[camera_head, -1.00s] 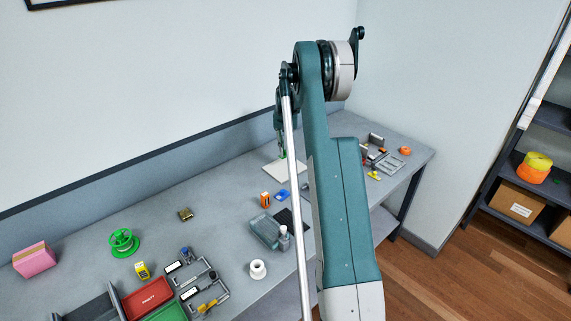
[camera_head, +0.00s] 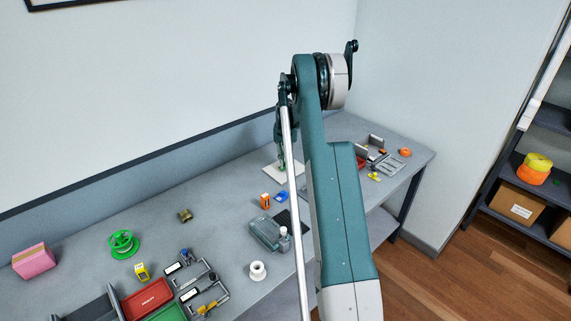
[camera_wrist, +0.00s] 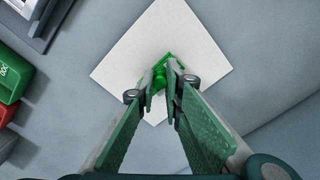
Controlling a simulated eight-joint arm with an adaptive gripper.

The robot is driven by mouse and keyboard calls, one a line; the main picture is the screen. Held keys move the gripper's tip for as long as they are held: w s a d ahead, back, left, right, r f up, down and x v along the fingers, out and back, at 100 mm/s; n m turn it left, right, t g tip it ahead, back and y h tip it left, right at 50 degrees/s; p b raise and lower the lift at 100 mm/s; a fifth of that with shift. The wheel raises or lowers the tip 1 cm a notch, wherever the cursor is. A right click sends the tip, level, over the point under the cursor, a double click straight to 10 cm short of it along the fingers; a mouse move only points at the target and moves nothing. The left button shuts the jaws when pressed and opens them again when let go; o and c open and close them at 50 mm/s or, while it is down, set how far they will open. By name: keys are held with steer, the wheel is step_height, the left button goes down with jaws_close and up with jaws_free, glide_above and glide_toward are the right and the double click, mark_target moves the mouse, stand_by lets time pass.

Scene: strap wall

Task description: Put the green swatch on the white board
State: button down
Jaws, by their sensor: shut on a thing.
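The white board (camera_wrist: 205,55) lies flat on the grey bench in the wrist view, turned like a diamond. It also shows in the head view (camera_head: 272,172), partly behind my arm. My gripper (camera_wrist: 166,66) is over the board, its fingertips shut on the green swatch (camera_wrist: 160,75). Only part of the swatch shows between and just beyond the fingers. I cannot tell whether the swatch touches the board. In the head view my arm hides most of the gripper.
An orange item (camera_head: 265,201) and a blue item (camera_head: 282,197) lie in front of the board. A grey clear-lidded case (camera_head: 268,233) is nearer. Green and red bins (camera_wrist: 12,78) stand left in the wrist view. The bench around the board is mostly clear.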

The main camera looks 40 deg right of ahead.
steer(key=shift+f, duration=0.5)
steer(key=shift+f, duration=0.2)
steer(key=c, duration=2.5)
jaws_free()
steer(key=shift+o, duration=0.2)
steer(key=shift+r, duration=0.2)
step_height(320, 180, up, 12)
